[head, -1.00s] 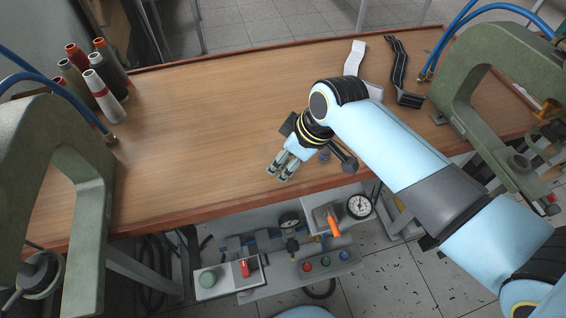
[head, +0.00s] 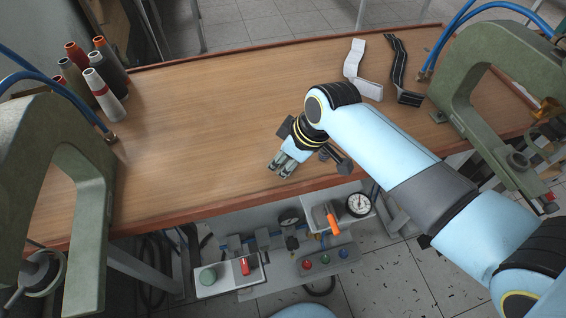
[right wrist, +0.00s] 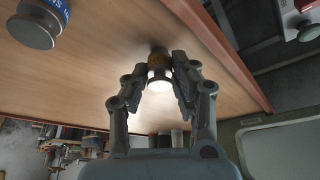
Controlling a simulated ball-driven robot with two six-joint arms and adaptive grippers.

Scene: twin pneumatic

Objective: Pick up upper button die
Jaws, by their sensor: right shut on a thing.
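My right gripper (head: 281,170) is low over the front edge of the wooden table. In the right wrist view its two fingers (right wrist: 160,80) are closed around a small round metal die (right wrist: 158,56) with a yellow band. Marks on the band are too small to read, so I cannot tell for sure whether it is the upper button die. A second metal die with a blue band (right wrist: 38,24) stands apart on the table in the upper left of the wrist view. In the head view the held die is hidden by the fingers. My left gripper is not in view.
Green presses stand at the left (head: 50,150) and right (head: 490,90) of the table (head: 210,120). White (head: 356,68) and black (head: 402,75) straps lie at the back right. The table's middle is clear. A pneumatic panel (head: 245,272) sits below its front edge.

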